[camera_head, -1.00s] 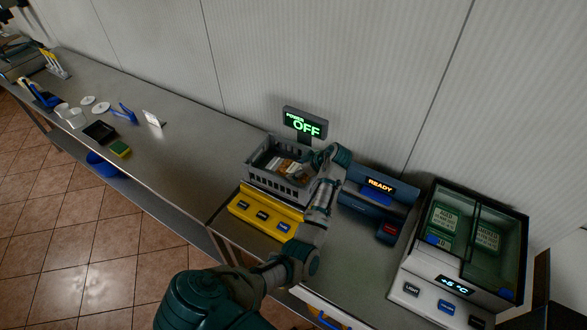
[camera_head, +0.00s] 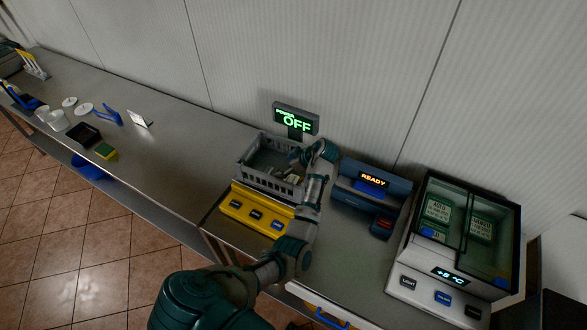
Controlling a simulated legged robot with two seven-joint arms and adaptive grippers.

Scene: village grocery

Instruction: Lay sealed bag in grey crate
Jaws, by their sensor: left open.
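The grey crate (camera_head: 243,172) is an open basket with slotted walls, standing on the yellow scale with the "OFF" display behind it. My left arm reaches up from the bottom of the picture, and my left gripper (camera_head: 291,168) is over the right part of the crate. The gripper is open; its fingers are small and dark here. The sealed bag cannot be made out now; the crate's wall, my gripper and wrist hide part of the inside. The visible left part of the crate floor looks dark and bare. My right gripper is not in view.
A blue sealing machine (camera_head: 371,197) reading "READY" stands close to the right of my wrist. A glass-topped cooler (camera_head: 455,245) is farther right. Left along the counter are a black tray (camera_head: 83,135), a sponge (camera_head: 106,152) and a small white sign (camera_head: 139,119). The counter between is clear.

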